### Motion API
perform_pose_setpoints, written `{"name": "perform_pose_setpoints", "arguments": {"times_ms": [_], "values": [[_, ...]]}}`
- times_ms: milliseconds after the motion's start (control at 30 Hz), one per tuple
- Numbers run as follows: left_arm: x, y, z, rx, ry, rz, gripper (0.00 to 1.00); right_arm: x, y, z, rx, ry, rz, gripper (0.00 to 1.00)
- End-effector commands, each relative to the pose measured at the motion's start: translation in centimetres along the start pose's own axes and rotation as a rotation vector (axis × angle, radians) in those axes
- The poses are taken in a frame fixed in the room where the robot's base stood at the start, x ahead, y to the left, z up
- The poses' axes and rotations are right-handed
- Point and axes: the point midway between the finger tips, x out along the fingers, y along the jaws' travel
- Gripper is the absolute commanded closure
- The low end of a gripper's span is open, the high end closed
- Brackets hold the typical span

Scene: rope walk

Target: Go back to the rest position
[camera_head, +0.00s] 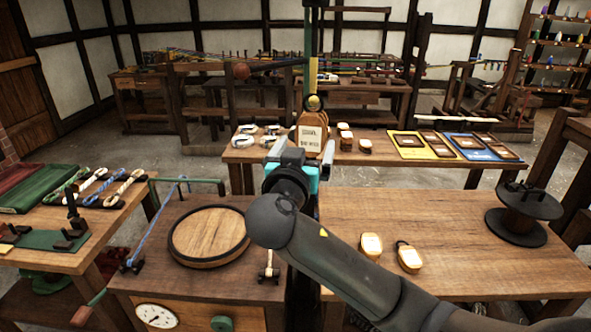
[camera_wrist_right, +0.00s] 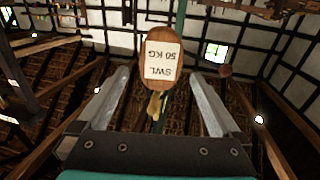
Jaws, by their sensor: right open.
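My right gripper (camera_head: 299,150) is in the middle of the head view, its arm coming in from the lower right. In the right wrist view its two grey fingers (camera_wrist_right: 158,76) stand wide apart with nothing gripped between them. A wooden tag with a white label (camera_head: 312,140) hangs just beyond it, below a brass-coloured round part (camera_head: 314,103). The tag also shows upside down in the wrist view (camera_wrist_right: 162,60), reading "SWL 50 KG"; it appears in line with the gap, apart from the fingers. My left gripper is in neither view.
A round wooden board (camera_head: 209,232) lies on the near left bench. Two small wooden blocks (camera_head: 371,245) and a black spool (camera_head: 523,215) sit on the near right table. The middle table (camera_head: 380,155) behind carries shackles, blocks and coloured mats. A tall post (camera_head: 313,45) rises behind my gripper.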

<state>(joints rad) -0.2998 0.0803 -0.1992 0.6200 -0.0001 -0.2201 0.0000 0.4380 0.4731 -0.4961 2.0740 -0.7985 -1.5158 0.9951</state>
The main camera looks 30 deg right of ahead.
Motion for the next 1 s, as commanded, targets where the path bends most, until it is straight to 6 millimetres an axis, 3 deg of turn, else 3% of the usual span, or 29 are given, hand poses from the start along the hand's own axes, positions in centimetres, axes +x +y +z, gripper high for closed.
{"name": "perform_pose_setpoints", "arguments": {"times_ms": [200, 400, 767, 867, 967, 1000], "values": [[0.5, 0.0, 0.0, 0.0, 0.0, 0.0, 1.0, -5.2, -0.1, 0.2, 0.004, -0.004, -0.004, 0.0], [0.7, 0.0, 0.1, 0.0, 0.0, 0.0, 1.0, -8.3, -0.1, 0.1, 0.002, -0.001, -0.003, 0.0], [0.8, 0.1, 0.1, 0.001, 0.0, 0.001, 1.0, -9.2, -0.2, 0.3, -0.013, -0.003, -0.003, 0.0], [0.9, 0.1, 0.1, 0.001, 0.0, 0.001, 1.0, -8.6, -1.2, 2.4, -0.083, -0.032, -0.026, 0.0], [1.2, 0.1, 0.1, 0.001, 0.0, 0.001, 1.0, -7.4, -3.0, 7.0, -0.22, -0.097, -0.079, 0.0], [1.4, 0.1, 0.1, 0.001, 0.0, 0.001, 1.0, -6.9, -3.7, 9.6, -0.287, -0.133, -0.109, 0.0]]}}
